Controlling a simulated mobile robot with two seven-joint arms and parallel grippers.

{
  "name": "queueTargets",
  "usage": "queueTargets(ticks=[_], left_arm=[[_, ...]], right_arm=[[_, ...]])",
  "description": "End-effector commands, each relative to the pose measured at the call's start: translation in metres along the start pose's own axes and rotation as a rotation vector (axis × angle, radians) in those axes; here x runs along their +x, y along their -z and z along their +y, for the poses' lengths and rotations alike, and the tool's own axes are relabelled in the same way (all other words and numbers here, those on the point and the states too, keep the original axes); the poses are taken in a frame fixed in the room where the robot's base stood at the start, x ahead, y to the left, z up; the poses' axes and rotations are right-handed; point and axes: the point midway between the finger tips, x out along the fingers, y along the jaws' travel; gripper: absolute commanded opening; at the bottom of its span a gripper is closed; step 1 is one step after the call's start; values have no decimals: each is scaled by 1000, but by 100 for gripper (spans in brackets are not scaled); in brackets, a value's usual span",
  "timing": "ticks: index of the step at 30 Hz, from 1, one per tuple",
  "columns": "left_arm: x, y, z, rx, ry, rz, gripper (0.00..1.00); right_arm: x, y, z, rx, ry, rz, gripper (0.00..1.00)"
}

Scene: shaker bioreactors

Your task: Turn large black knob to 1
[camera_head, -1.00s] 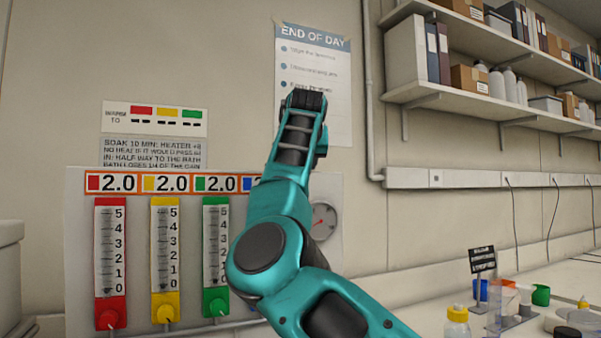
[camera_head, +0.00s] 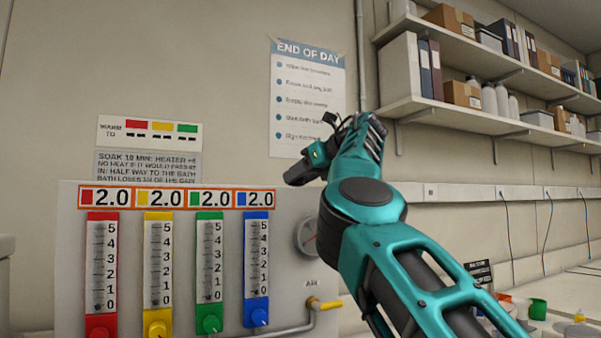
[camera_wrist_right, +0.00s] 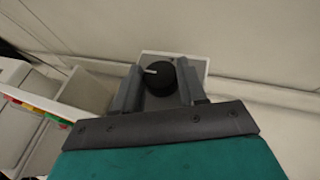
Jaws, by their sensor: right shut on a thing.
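The large black knob (camera_wrist_right: 160,80) shows in the right wrist view, round and dark with a short white pointer mark on its upper left. It sits in front of a pale square plate (camera_wrist_right: 190,60). My right gripper (camera_wrist_right: 159,74) has one finger on each side of the knob and is shut on it. In the head view my right gripper (camera_head: 303,170) is at the end of the teal arm, in front of the wall; the knob cannot be made out there. No number scale around the knob is readable. My left gripper is not in view.
A panel (camera_head: 70,230) with red, yellow, green and blue gauges, each reading 2.0, stands at the left. A round dial (camera_head: 307,237) and a yellow-handled valve (camera_head: 325,304) are near my arm. Shelves (camera_head: 450,112) and a bench with bottles are at the right.

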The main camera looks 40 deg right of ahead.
Motion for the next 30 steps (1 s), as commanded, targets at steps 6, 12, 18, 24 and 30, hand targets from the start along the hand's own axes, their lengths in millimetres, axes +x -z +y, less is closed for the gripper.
queueTargets(ticks=[6,12,18,24,30], left_arm=[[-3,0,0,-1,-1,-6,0],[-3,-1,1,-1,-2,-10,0],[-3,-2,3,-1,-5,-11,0],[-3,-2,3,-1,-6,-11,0],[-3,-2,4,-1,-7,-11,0]], right_arm=[[0,0,-1,-15,-35,2,11],[0,0,-1,-17,-40,2,11],[0,1,-1,-17,-39,2,11],[0,0,-1,-16,-38,2,59],[0,0,-1,-16,-38,1,67]])
